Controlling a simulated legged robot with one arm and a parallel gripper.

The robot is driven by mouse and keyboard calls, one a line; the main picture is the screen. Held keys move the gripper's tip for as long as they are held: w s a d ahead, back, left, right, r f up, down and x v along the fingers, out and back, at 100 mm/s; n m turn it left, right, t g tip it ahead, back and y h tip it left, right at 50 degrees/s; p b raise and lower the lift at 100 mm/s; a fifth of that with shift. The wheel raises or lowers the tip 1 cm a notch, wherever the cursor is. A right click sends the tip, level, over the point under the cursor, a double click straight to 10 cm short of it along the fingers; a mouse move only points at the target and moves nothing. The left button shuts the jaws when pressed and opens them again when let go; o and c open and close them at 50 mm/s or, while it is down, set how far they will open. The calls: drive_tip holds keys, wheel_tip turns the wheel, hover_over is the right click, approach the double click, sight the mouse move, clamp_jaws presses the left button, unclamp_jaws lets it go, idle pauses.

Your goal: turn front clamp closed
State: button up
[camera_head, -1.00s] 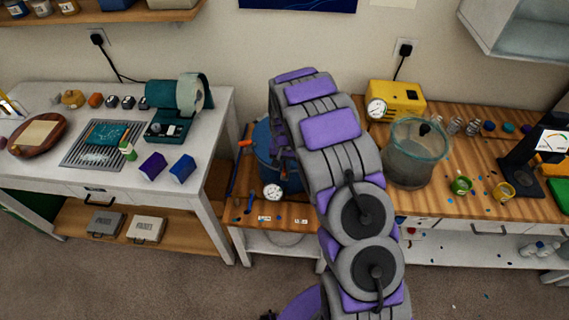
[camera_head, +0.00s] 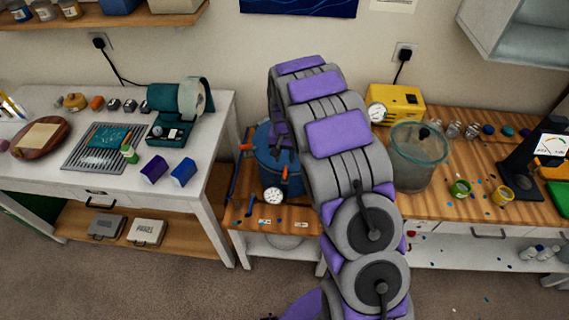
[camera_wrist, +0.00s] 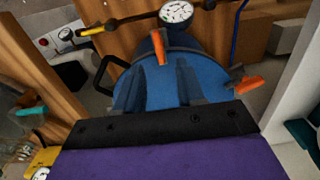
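A blue lidded pot (camera_head: 266,150) stands at the left end of the wooden bench, partly hidden by my arm. The front clamp (camera_head: 285,173) has an orange handle beside the round pressure gauge (camera_head: 272,195); in the wrist view the handle (camera_wrist: 160,42) sits at the lid's rim below the gauge (camera_wrist: 176,12). Another orange clamp handle (camera_wrist: 248,85) is at the rim on the right there. My gripper (camera_wrist: 161,66) is over the blue lid, its two dark fingers apart and nothing between them. The front handle is just beyond the fingertips, apparently not touched.
A clear chamber (camera_head: 418,160) and a yellow pump (camera_head: 396,102) stand right of my arm. Small cups and bits lie on the bench further right. A blue bar (camera_head: 234,180) lies left of the pot. A white table (camera_head: 200,130) stands further left.

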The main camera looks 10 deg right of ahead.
wheel_tip(320, 180, up, 10)
drive_tip(key=shift+r+p, duration=0.2)
drive_tip(key=shift+p, duration=0.2)
idle(0.3)
drive_tip(key=s+d+r+n+b, duration=0.1)
drive_tip(key=s+r, duration=0.3)
drive_tip(key=s, duration=0.6)
drive_tip(key=s+r+b, duration=0.1)
drive_tip(key=s+r, duration=0.4)
drive_tip(key=s, duration=0.4)
drive_tip(key=s+f+n+g+b, duration=0.1)
drive_tip(key=s+n, duration=0.1)
drive_tip(key=s, duration=2.1)
drive_tip(key=shift+s+a+f+n+g+b, duration=0.2)
drive_tip(key=shift+a+n+g+b, duration=0.1)
drive_tip(key=shift+a+n+g, duration=0.15)
